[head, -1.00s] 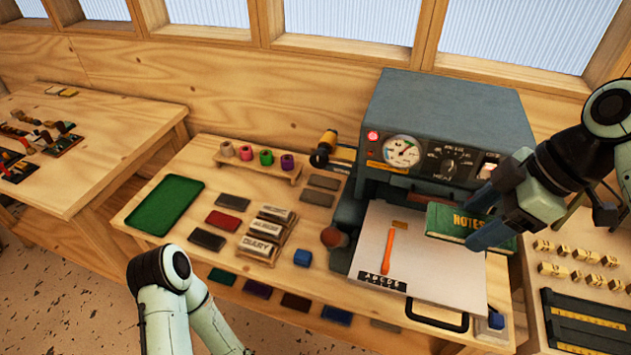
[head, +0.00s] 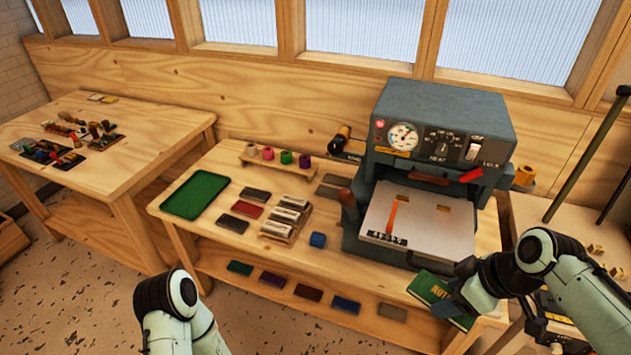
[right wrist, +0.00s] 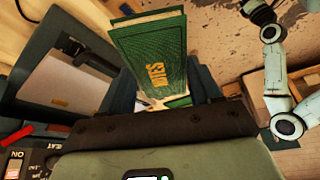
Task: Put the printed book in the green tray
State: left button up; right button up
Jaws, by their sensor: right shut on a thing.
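The printed book is green with gold lettering on its cover (head: 432,288). My right gripper (head: 462,300) is shut on it and holds it in front of the press, at the lower right of the head view. In the right wrist view the book (right wrist: 150,48) sticks out from between the two dark fingers (right wrist: 165,95). The green tray (head: 195,194) lies empty at the left end of the bench, well away from the book. My left arm shows at the lower left, but its gripper is out of view.
A grey press (head: 445,125) with a pale bed (head: 420,220) stands on the bench. Spools (head: 286,157) stand behind. The floor in front is clear.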

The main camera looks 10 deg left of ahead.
notch_tip(320, 180, down, 38)
jog(key=w+a+m+t+h, duration=0.1)
jog(key=w+a+m+h, duration=0.1)
jog(key=m, duration=0.8)
jog(key=shift+w+a+f+m+t+h, duration=0.25)
jog(key=shift+a+m+t+h, duration=0.15)
jog(key=shift+h, duration=0.4)
jog(key=shift+a+r, duration=0.1)
jog(key=shift+r, duration=0.15)
